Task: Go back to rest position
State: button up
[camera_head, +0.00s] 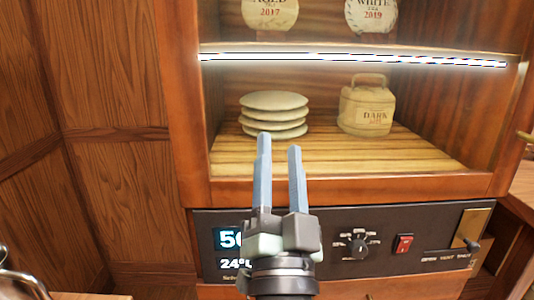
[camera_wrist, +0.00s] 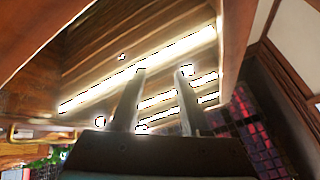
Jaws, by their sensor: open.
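My gripper (camera_head: 279,147) is open and empty, with its two bluish fingers apart and pointing up and forward. In the head view it stands in front of the wooden cabinet (camera_head: 185,150), overlapping the lower shelf. A stack of pale tea cakes (camera_head: 274,101) sits on the slatted lower shelf (camera_head: 400,153), behind the left fingertip in the picture. I cannot tell how far the fingers are from the shelf edge. In the wrist view the fingers (camera_wrist: 157,75) show against bright light strips and brown wood.
A container labelled DARK (camera_head: 366,106) stands right of the stack. Two round labelled cakes (camera_head: 371,14) stand on the upper shelf above the light strip (camera_head: 350,58). A control panel (camera_head: 335,245) with a display, knob and red switch (camera_head: 403,244) is below. A metal object (camera_head: 20,280) shows at lower left.

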jog(key=s+a+r+n+t, duration=0.1)
jog(key=s+r+n, duration=0.4)
jog(key=r, duration=0.4)
jog(key=s+a+r+n+t, duration=0.1)
jog(key=s+r+n+t, duration=0.1)
jog(key=s+r, duration=0.65)
notch_tip(320, 180, up, 34)
jog(key=w+p, duration=0.1)
jog(key=p, duration=3.3)
jog(key=shift+w, duration=0.3)
jog(key=shift+d, duration=0.1)
